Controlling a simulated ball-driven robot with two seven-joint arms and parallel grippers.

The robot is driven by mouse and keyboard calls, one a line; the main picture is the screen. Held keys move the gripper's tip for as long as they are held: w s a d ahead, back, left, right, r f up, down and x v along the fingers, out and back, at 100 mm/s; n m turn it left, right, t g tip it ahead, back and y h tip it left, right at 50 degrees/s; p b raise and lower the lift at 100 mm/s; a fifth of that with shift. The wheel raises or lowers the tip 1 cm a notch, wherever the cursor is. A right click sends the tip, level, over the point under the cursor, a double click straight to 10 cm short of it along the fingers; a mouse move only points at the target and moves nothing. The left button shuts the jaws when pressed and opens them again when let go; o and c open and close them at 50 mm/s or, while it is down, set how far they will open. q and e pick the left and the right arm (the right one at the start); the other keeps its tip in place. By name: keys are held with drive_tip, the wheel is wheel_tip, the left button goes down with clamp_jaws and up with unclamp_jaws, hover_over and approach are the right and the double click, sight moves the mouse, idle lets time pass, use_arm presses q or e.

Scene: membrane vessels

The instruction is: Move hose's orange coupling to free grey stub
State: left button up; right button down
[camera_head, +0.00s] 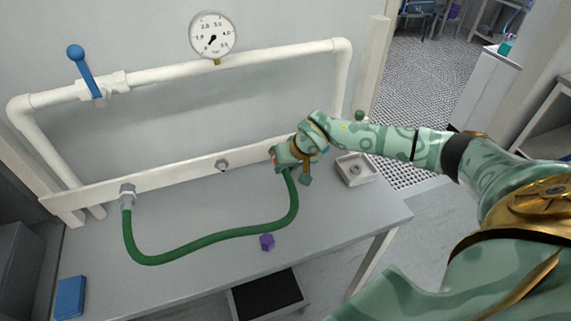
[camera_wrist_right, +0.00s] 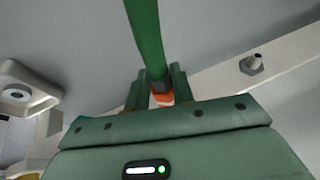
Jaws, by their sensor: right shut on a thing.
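The green hose (camera_head: 215,236) lies in a curve on the table. Its left end joins a grey fitting (camera_head: 127,194) on the white rail. Its other end rises to my right gripper (camera_head: 277,158), which is shut on the orange coupling (camera_wrist_right: 161,99). The coupling shows between the fingers in the wrist view; in the head view it is mostly hidden. Whether it sits on a stub behind the gripper is hidden. The free grey stub (camera_head: 222,165) sticks out of the rail left of my right gripper; it also shows in the wrist view (camera_wrist_right: 252,64). My left gripper is not in view.
A white pipe with a blue-handled valve (camera_head: 84,72) and a gauge (camera_head: 212,35) runs above the rail. A purple block (camera_head: 267,242), a blue box (camera_head: 70,297) and a square pale dish (camera_head: 355,169) are on the table (camera_head: 190,278). The space before the free stub is clear.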

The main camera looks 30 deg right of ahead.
drive_tip(key=shift+s+a+r+p, duration=0.1)
drive_tip(key=shift+s+a+p, duration=0.1)
drive_tip(key=shift+s+p, duration=0.5)
drive_tip(key=shift+s+a+f+p, duration=0.1)
drive_tip(key=shift+s+a+p, duration=0.15)
drive_tip(key=shift+s, duration=0.7)
drive_tip(key=shift+s+a+r+p, duration=0.15)
drive_tip(key=shift+s+p, duration=0.4)
drive_tip(key=shift+s, duration=0.3)
